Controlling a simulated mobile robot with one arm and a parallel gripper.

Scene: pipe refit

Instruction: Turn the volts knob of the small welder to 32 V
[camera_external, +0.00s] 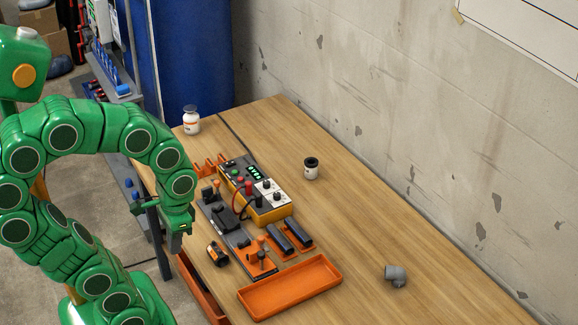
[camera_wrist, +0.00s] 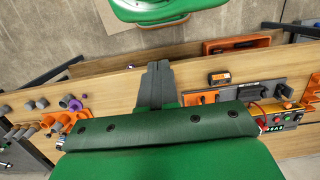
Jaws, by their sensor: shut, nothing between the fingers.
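The small welder (camera_external: 272,214) is a yellow-orange and black box on the wooden bench, with a lit green display and coloured buttons. Two black knobs on white dial plates (camera_external: 270,189) sit on its right part; their markings are too small to read, so I cannot tell which is volts or its setting.
A dark tool board (camera_external: 222,222) lies just before the welder, between it and my gripper. An orange tray (camera_external: 290,288), a tape measure (camera_external: 217,254), a white bottle (camera_external: 191,120), a small jar (camera_external: 311,169) and a grey pipe elbow (camera_external: 396,275) are around it. The bench's right side is mostly clear.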

